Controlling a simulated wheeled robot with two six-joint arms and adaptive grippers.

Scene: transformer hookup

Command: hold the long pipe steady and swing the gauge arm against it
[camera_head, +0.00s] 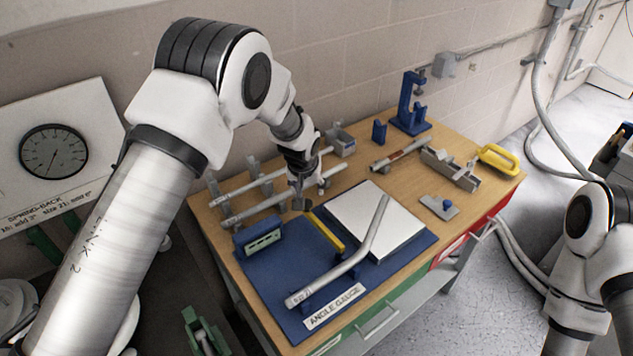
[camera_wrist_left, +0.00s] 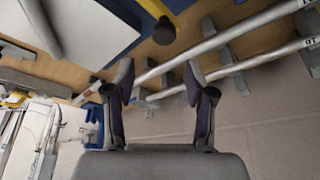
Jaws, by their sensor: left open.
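A bent grey pipe (camera_head: 350,265) lies across the blue angle gauge board (camera_head: 265,282), its near end by the "ANGLE GAUGE" label. The yellow gauge arm (camera_head: 327,233) lies on the board to the left of the pipe, apart from it. A dark knob stands at the arm's far end; the knob (camera_wrist_left: 164,31) also shows in the left wrist view. My left gripper (camera_head: 298,191) is open and empty, over the back edge of the board close to the knob. In the left wrist view my left gripper (camera_wrist_left: 157,75) has nothing between its fingers. My right gripper is out of view.
Straight pipes (camera_head: 245,187) lie on supports behind the gauge. A white plate (camera_head: 365,220) is on the board. A blue clamp stand (camera_head: 409,105), a grey vice (camera_head: 450,170) and a yellow handle (camera_head: 499,160) stand farther right. A dial panel (camera_head: 55,150) is at far left.

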